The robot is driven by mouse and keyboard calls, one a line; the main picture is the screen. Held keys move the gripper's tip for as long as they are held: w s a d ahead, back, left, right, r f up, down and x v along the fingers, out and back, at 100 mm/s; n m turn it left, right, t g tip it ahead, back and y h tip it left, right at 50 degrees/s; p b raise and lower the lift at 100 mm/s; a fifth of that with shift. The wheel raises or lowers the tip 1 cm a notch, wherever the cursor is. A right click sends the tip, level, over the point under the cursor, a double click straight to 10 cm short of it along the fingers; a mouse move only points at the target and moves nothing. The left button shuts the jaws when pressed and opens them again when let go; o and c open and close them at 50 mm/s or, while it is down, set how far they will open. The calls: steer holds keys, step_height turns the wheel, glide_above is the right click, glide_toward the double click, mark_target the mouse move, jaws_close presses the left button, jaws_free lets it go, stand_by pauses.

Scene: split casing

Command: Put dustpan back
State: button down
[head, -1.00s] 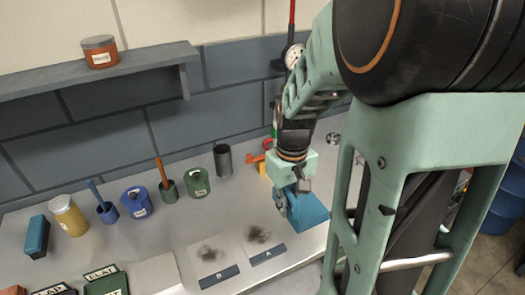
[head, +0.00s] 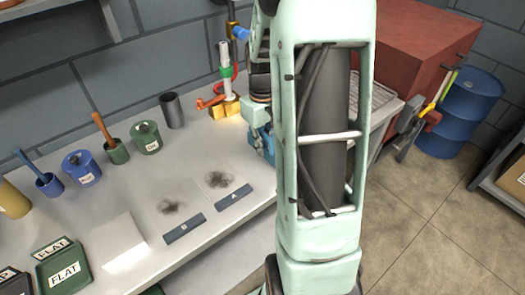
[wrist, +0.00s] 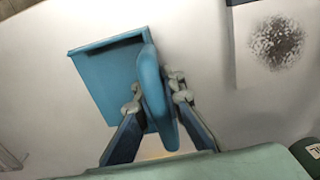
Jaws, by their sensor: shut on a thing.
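The blue dustpan (wrist: 104,77) fills the middle left of the wrist view, above the pale bench top. Its upright handle (wrist: 155,95) is between the fingers of my gripper (wrist: 157,98), which is shut on it. In the head view my gripper (head: 262,130) is right of sheet A, and my own arm hides most of it and the dustpan. I cannot tell whether the dustpan touches the bench. Sheet A (head: 222,181) and sheet B (head: 173,209) each bear a dark powdery patch. A dark patch on a sheet also shows in the wrist view (wrist: 278,42).
Green pot (head: 146,138), blue pot (head: 82,168) and dark cylinder (head: 172,110) line the back of the bench (head: 115,205). An orange-and-yellow fixture (head: 226,104) stands behind my gripper.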

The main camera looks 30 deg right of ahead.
steer(key=shift+f, duration=0.2)
steer(key=c, duration=2)
jaws_free()
steer(key=shift+c, duration=0.2)
step_height(320, 180, up, 12)
steer(key=shift+r+p, duration=0.2)
steer(key=shift+p, duration=0.25)
